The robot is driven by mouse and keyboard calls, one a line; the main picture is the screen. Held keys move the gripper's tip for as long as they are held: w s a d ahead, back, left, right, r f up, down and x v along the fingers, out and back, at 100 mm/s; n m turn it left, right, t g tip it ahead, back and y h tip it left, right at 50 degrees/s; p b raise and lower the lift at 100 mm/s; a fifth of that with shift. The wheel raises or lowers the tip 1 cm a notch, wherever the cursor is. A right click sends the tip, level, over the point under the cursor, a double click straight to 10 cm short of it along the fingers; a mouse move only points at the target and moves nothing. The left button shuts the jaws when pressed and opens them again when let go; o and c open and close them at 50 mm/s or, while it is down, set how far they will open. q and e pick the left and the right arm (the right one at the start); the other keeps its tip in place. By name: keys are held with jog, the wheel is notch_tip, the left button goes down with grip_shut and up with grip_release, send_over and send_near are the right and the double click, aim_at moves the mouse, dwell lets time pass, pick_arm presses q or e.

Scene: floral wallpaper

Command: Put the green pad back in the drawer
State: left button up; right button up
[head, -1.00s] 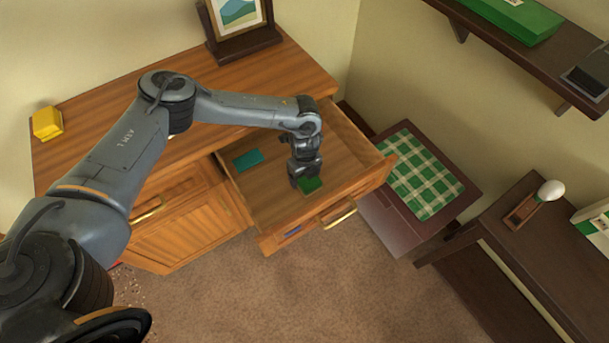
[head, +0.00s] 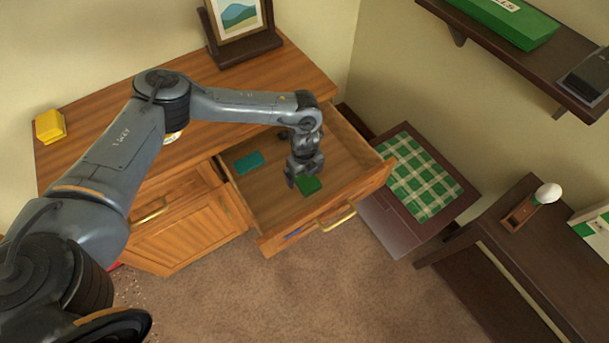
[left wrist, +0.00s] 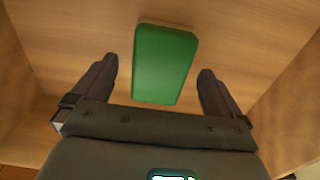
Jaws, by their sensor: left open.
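The green pad (head: 309,185) lies on the floor of the open drawer (head: 268,208), toward the drawer's front. My left gripper (head: 304,178) is over the drawer, just above the pad. In the left wrist view the green pad (left wrist: 163,64) lies between and ahead of the two spread fingers of my left gripper (left wrist: 158,85). The fingers are apart and do not touch it. My right gripper is not in view.
A teal block (head: 249,162) also lies in the drawer, at its back left. The wooden dresser (head: 100,122) bears a yellow block (head: 50,125) and a picture frame (head: 240,45). A stool with a green checked cushion (head: 424,178) stands right of the drawer.

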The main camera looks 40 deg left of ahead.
aim_at(305, 177)
pick_arm(q)
notch_tip(305, 177, up, 9)
jog(key=p, duration=0.2)
jog(key=shift+p, duration=0.3)
jog(key=shift+r, duration=0.1)
jog(key=shift+r, duration=0.1)
